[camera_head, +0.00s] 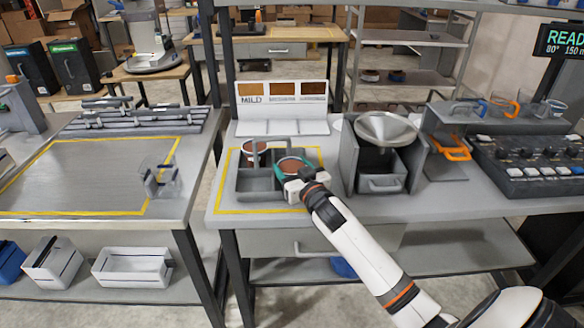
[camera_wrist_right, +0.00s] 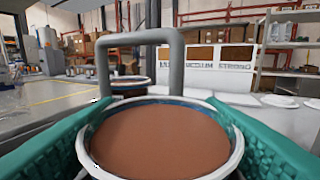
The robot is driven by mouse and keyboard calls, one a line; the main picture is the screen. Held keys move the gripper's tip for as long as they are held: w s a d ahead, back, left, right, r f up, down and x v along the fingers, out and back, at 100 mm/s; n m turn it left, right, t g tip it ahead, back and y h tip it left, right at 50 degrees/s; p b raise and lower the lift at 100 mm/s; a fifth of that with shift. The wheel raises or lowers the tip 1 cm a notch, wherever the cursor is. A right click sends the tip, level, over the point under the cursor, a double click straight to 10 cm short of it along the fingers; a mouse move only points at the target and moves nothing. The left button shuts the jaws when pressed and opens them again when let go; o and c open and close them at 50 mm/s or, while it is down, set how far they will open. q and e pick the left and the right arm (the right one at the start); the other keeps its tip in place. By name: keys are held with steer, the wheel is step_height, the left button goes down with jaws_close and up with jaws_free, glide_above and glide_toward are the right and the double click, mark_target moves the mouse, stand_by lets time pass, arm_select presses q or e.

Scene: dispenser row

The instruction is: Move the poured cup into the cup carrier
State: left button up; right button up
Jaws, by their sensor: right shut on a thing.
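The cup carrier (camera_head: 262,187) is a dark grey divided tray with an upright handle, on the table inside a yellow outline. The handle also shows in the right wrist view (camera_wrist_right: 103,72). My right gripper (camera_head: 291,172) is at the carrier's right side, shut on a cup (camera_wrist_right: 160,140) full of brown liquid. Its green finger pads press on both sides of the cup. The held cup is over or in a right compartment; its base is hidden. A second brown-filled cup (camera_head: 254,148) stands in the carrier's back left compartment. My left gripper is out of view.
A dispenser with a metal funnel (camera_head: 386,130) stands right of the carrier. A shade card (camera_head: 283,108) stands behind it. A clear cup-like object (camera_head: 160,180) is on the left table. A button panel (camera_head: 530,165) is at the far right.

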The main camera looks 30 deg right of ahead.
steer(key=o, duration=1.1)
steer(key=shift+s, duration=0.3)
steer(key=s, duration=0.3)
steer(key=s+a, duration=0.1)
steer(key=s, duration=0.3)
steer(key=s+b, duration=0.1)
steer(key=s, duration=0.3)
steer(key=shift+s+a+r, duration=0.1)
steer(key=shift+s+a, duration=0.1)
steer(key=shift+a, duration=0.1)
